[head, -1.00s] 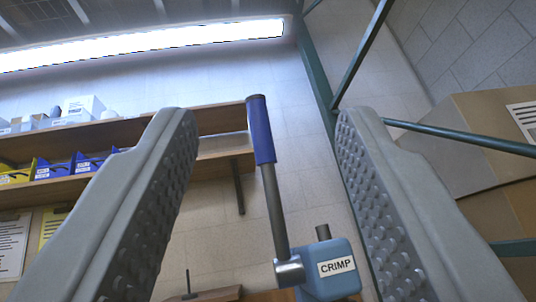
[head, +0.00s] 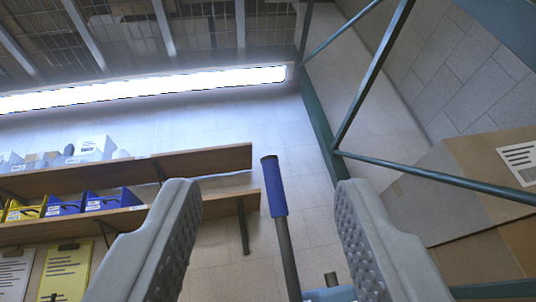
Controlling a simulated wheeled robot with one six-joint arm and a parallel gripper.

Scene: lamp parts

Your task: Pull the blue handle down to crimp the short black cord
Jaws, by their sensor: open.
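The blue handle (head: 273,186) is the grip on top of a grey metal lever (head: 288,259), which stands nearly upright, its top tilted slightly left. My gripper (head: 268,200) is open, with one ridged finger on each side of the handle in the picture. Neither finger appears to touch the handle, and I cannot tell the depth between them. Only the top of the light blue crimp press (head: 330,294) shows at the bottom edge. The short black cord is not in view.
Wooden shelves (head: 200,160) with blue bins (head: 112,199) and a yellow bin (head: 25,211) are on the left wall. A green metal frame (head: 322,130) and cardboard boxes (head: 470,180) stand at the right. A bright lamp (head: 150,90) hangs above.

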